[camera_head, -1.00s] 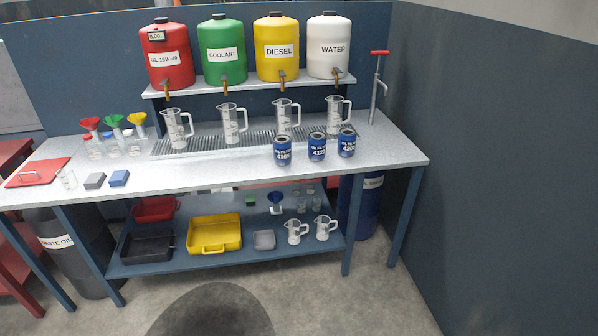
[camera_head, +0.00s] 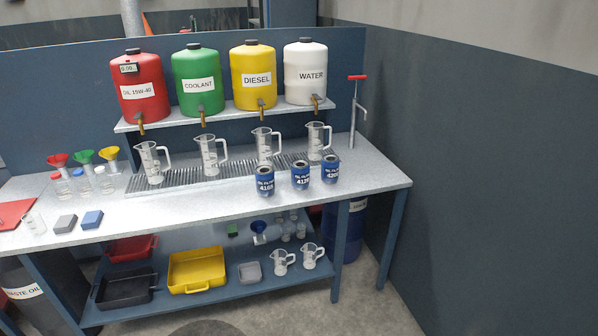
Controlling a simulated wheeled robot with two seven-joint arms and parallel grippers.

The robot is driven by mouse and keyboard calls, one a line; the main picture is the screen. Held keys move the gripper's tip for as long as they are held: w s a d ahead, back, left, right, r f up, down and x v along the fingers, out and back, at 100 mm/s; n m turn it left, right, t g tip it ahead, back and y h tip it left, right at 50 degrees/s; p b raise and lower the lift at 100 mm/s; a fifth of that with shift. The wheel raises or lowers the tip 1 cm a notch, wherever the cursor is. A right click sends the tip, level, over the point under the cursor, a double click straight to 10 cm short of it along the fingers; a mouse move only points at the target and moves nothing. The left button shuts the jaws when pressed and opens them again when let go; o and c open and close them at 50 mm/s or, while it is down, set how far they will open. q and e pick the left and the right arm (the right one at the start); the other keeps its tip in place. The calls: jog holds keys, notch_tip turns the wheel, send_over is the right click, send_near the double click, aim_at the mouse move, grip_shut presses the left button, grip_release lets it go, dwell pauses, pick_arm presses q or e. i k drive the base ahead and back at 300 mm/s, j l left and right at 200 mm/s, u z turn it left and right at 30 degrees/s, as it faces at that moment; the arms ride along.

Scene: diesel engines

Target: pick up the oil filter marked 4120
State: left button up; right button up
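Three blue oil filters stand upright in a row on the grey workbench (camera_head: 230,205), in front of the drip grate. The middle one is the oil filter marked 4120 (camera_head: 300,176); its last digits are hard to read now. The oil filter marked 4165 (camera_head: 265,181) stands to its left. The oil filter marked 4200 (camera_head: 331,170) stands to its right, label also small. The filters stand close together with narrow gaps. Neither of my grippers shows in the head view.
Measuring jugs (camera_head: 209,156) stand on the grate behind the filters. Above hangs a shelf with red, green, yellow and white (camera_head: 306,72) tanks. A hand pump (camera_head: 356,112) stands at right. The bench front near the filters is clear.

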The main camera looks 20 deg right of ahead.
aim_at(300, 169)
jog(key=i+l, duration=0.1)
jog(key=i, duration=0.4)
jog(key=i+l+z, duration=0.15)
jog(key=i, duration=0.3)
jog(key=i+l, duration=0.15)
jog(key=l, duration=0.2)
jog(key=i+l, duration=0.1)
jog(key=l, duration=0.2)
jog(key=i+l+z, duration=0.1)
jog(key=l, duration=0.25)
jog(key=i+l, duration=0.15)
jog(key=l, duration=0.15)
jog(key=k+l, duration=0.1)
jog(key=l, duration=0.3)
jog(key=l+z, duration=0.1)
jog(key=l, duration=0.3)
jog(key=k+l, duration=0.15)
jog(key=l, duration=0.3)
